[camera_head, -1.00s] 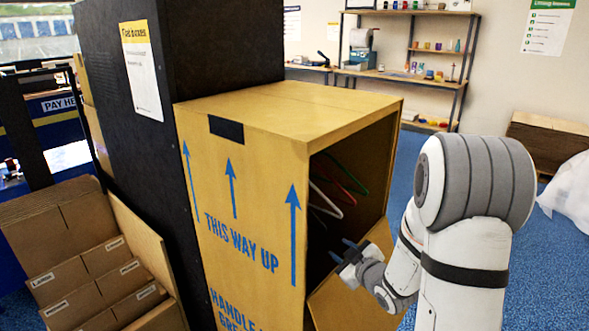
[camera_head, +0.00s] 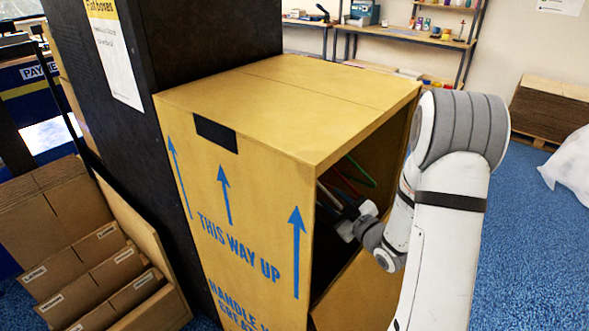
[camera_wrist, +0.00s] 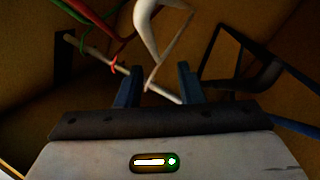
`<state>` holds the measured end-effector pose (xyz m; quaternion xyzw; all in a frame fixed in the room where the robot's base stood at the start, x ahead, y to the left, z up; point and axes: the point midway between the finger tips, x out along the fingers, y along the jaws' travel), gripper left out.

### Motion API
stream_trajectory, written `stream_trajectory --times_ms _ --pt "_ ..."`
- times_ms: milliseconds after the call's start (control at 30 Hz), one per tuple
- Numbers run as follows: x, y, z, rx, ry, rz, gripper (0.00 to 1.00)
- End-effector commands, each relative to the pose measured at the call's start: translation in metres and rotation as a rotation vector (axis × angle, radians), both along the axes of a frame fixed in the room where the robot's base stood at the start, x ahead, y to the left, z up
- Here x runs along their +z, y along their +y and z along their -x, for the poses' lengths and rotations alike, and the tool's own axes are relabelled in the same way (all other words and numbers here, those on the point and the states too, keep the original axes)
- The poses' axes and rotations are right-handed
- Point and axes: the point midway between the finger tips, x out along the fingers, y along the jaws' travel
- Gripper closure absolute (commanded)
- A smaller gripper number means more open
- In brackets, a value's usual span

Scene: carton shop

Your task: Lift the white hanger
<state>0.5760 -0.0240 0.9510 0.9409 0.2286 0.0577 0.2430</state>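The white hanger (camera_wrist: 160,38) hangs inside the tall carton (camera_head: 250,200), with its hook on a pale rail (camera_wrist: 95,54). In the wrist view its neck runs down between the two blue fingers of my gripper (camera_wrist: 158,86). The fingers stand apart, with a visible gap on both sides of the neck. In the head view my gripper (camera_head: 352,212) reaches through the carton's open side. Its fingertips are hard to make out there, and the white hanger is mostly hidden by the carton wall and gripper.
A red hanger (camera_wrist: 93,16) and a green hanger (camera_wrist: 82,40) hang left of the white one. A dark hanger (camera_wrist: 245,80) is on the right. Carton walls enclose the gripper closely. Folded cartons (camera_head: 80,260) stand at left, shelves (camera_head: 400,32) behind.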

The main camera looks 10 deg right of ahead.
Motion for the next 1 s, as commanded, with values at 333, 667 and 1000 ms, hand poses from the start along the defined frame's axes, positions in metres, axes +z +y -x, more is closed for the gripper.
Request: stream_trajectory --times_ms 333,667,1000 --pt "0.003 0.016 -0.034 0.002 0.001 0.0 0.66" --pt "0.002 0.03 -0.07 -0.002 0.002 0.0 0.66" --pt "0.001 0.029 -0.07 -0.003 0.001 0.0 0.77"
